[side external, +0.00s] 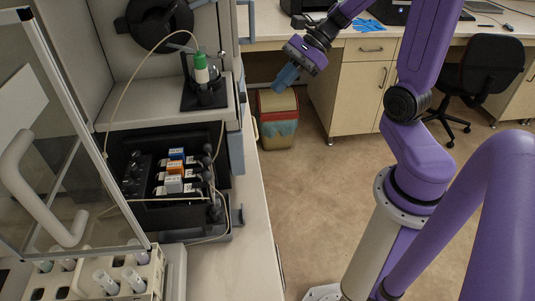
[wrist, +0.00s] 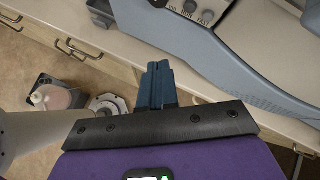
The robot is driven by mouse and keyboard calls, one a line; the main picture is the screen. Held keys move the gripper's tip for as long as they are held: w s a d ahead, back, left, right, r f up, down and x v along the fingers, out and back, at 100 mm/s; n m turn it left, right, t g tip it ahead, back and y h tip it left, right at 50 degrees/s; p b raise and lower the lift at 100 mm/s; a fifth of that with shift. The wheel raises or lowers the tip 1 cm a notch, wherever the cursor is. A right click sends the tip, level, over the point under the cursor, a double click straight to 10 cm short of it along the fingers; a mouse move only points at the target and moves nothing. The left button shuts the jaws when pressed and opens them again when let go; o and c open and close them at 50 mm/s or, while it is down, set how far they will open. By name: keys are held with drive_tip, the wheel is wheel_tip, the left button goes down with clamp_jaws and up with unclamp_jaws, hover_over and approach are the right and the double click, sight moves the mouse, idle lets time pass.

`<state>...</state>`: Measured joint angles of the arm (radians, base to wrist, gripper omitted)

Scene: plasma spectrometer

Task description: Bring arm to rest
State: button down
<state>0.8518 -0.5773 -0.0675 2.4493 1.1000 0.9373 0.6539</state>
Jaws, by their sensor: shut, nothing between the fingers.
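My gripper (side external: 284,78) has blue fingers and hangs in the open space to the right of the instrument bench in the side external view, with a waste bin behind and below it. In the wrist view the two blue fingers of my gripper (wrist: 158,72) lie side by side, shut with nothing between them. They point over the edge of a pale counter (wrist: 130,52). My purple arm is raised and bent, and the gripper touches nothing that I can see.
The instrument (side external: 165,165) with colored modules and a green-capped bottle (side external: 201,66) stands at left. A glass door (side external: 70,120) and a tube rack (side external: 110,278) are nearer. A waste bin (side external: 278,135), drawers (side external: 362,75) and a black chair (side external: 482,72) stand behind. Open floor lies between.

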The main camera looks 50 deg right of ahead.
drive_tip(key=s+a+f+n+g+h, duration=0.1)
drive_tip(key=s+a+n+h, duration=0.3)
drive_tip(key=s+n, duration=0.5)
drive_tip(key=s+a+f+n+g+h, duration=0.2)
drive_tip(key=s+n, duration=0.8)
drive_tip(key=n, duration=1.3)
drive_tip(key=shift+s+a+g+h, duration=0.15)
drive_tip(key=shift+a+g+h, duration=0.35)
drive_tip(key=shift+a+h, duration=0.55)
